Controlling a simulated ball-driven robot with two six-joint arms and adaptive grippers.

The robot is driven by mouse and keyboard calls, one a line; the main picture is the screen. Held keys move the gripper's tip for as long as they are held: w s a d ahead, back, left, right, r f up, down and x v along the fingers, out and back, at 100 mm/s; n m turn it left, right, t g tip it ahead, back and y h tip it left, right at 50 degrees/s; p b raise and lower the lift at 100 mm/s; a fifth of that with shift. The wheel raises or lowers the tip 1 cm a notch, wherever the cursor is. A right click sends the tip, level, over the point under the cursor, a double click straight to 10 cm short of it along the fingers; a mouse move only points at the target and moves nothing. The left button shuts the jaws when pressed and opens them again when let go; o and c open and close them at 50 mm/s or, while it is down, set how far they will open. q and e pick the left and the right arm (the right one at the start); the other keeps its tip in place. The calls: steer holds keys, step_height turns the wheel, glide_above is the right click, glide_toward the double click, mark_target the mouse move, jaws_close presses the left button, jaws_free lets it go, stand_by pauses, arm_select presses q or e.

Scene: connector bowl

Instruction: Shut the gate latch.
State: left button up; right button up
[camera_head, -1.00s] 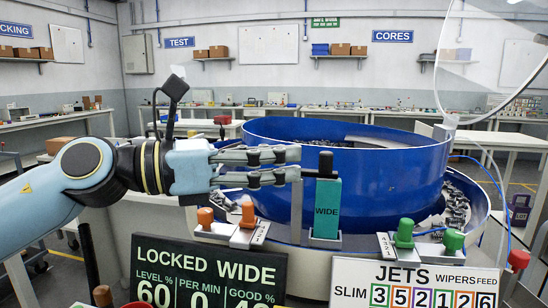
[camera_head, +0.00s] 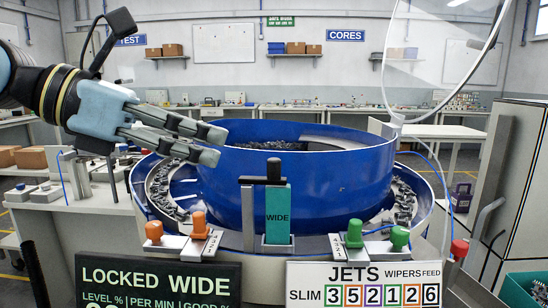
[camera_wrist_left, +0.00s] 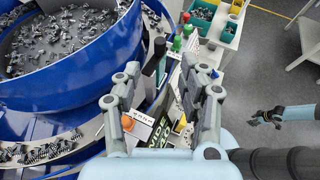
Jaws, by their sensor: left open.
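The gate latch shows as a black bar with an upright black knob (camera_head: 274,168) on top of a teal block marked WIDE (camera_head: 277,215). The bar lies level and reaches left across the top of a grey post (camera_head: 248,215). My left gripper (camera_head: 212,145) is open and empty, up and left of the latch and apart from it, in front of the blue bowl. In the left wrist view, the knob (camera_wrist_left: 160,47) shows between the open fingers (camera_wrist_left: 161,64), farther off. The right gripper (camera_wrist_left: 258,118) shows small at the right of that view; its jaws are unclear.
The blue bowl (camera_head: 320,180) of connectors stands behind the latch. A sign (camera_head: 160,280) reads LOCKED WIDE. A clear round shield (camera_head: 440,60) hangs upper right.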

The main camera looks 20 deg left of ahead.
mark_target(271, 160)
arm_select(q)
steer(key=shift+p+x, duration=0.7)
steer(key=shift+x, duration=4.65)
jaws_close()
